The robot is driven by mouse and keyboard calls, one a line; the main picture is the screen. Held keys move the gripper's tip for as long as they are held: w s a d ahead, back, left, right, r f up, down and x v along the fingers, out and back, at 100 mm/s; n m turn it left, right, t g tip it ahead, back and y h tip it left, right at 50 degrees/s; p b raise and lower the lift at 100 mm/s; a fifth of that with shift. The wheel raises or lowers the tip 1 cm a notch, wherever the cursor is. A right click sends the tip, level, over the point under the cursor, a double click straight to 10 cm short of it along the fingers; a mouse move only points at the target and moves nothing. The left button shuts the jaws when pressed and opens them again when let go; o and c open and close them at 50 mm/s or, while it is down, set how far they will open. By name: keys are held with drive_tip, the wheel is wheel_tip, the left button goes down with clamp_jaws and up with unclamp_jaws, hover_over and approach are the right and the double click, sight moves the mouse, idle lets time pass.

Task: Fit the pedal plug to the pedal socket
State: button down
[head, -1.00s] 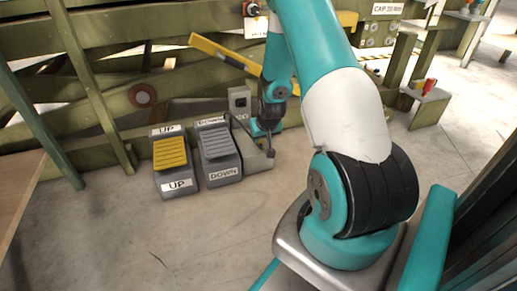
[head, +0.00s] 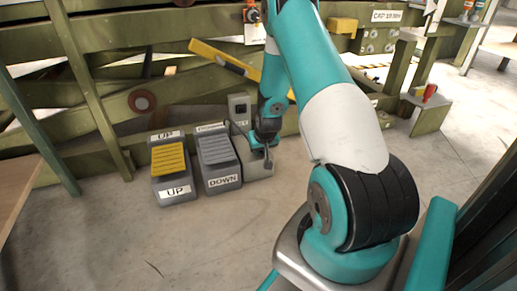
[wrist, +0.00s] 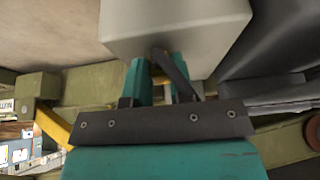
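A small dark piece (head: 267,163), which may be the plug, shows just below my gripper (head: 264,148), in front of a pale grey block (head: 258,172) on the floor. In the wrist view my gripper's two teal fingers (wrist: 160,72) stand apart, their tips at the underside of the grey block (wrist: 175,28). A dark strip (wrist: 178,75) runs between the tips and across the right finger. I cannot tell whether the fingers pinch it. A grey box (head: 239,107) with a dark round spot, possibly the socket, stands behind the pedals.
The yellow UP pedal (head: 170,160) and grey DOWN pedal (head: 215,150) stand left of my gripper. A green frame (head: 150,100) rises behind them, with a slanting yellow bar (head: 215,55). The floor (head: 130,240) in front is open.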

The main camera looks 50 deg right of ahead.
drive_tip(key=shift+r+p, duration=0.5)
drive_tip(key=shift+p, duration=0.2)
idle(0.6)
drive_tip(key=shift+r+p, duration=2.3)
drive_tip(key=shift+r, duration=0.1)
